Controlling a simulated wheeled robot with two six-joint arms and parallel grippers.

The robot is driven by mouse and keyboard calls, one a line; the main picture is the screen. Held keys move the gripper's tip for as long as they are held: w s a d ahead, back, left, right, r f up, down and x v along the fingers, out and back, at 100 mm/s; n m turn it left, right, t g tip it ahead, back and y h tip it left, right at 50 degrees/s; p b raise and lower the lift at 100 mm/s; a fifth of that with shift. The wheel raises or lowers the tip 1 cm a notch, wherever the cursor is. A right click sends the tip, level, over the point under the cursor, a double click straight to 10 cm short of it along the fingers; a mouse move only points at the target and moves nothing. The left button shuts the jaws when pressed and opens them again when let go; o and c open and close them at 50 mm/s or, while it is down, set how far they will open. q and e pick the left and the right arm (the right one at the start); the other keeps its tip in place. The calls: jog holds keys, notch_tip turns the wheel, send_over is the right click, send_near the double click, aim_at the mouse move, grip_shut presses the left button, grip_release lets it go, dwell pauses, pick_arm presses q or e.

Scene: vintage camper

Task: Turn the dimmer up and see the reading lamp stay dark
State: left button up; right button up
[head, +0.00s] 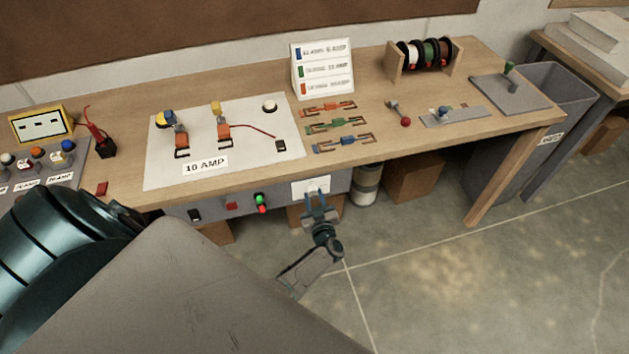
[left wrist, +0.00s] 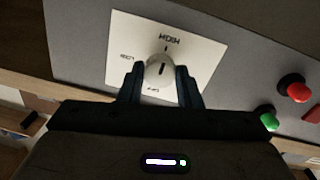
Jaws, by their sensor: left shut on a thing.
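The dimmer is a pale knob (left wrist: 160,70) on a white plate (left wrist: 122,40) with HIGH, LOW and OFF labels. The knob's dark line points roughly toward HIGH in the left wrist view. The plate (head: 300,188) also shows on the bench's front panel in the head view. My left gripper (head: 317,192) is shut on the knob, with one finger on each side of it (left wrist: 160,82). A small pale dome (head: 269,104), perhaps the reading lamp, sits on the white board and shows no clear glow. My right gripper is not in view.
A red and green button pair (head: 261,203) sits left of the dimmer. The white board (head: 160,150), labelled 10 AMP, carries switches and a red wire. Coloured fuses (head: 336,126), a sign (head: 322,70) and spools (head: 425,54) stand on the bench. The floor in front is clear.

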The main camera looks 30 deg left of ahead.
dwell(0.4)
pick_arm(q)
jog(key=o, duration=1)
jog(key=b+v, duration=0.2)
jog(key=v, duration=0.8)
jog(key=shift+s+d, duration=0.2)
jog(key=shift+d, duration=0.05)
jog(key=s+d+f+m+g+h+b, duration=0.1)
jog(key=s+f+m+h+b, duration=0.25)
jog(key=f, duration=0.65)
jog(key=s+d+f+m+g+h, duration=0.1)
jog(key=s+f+m+h, duration=0.25)
jog(key=s+f, duration=0.45)
jog(key=s+d+f+m+h+b, duration=0.25)
jog(key=s+f+h, duration=0.2)
jog(key=f, duration=0.65)
jog(key=s+a+f+g+b, duration=0.1)
jog(key=s+a+f+g, duration=0.1)
jog(key=s, duration=0.7)
jog(key=s+a+f+m+g+b, duration=0.1)
jog(key=s+a+f+g, duration=0.2)
jog(key=s+f, duration=0.4)
jog(key=s+a+f+m+g, duration=0.1)
jog(key=s+f+g, duration=0.3)
jog(key=s, duration=0.7)
jog(key=shift+a+f+h+b, duration=0.35)
jog(key=shift+a+f+b, duration=0.1)
jog(key=shift+a, duration=0.2)
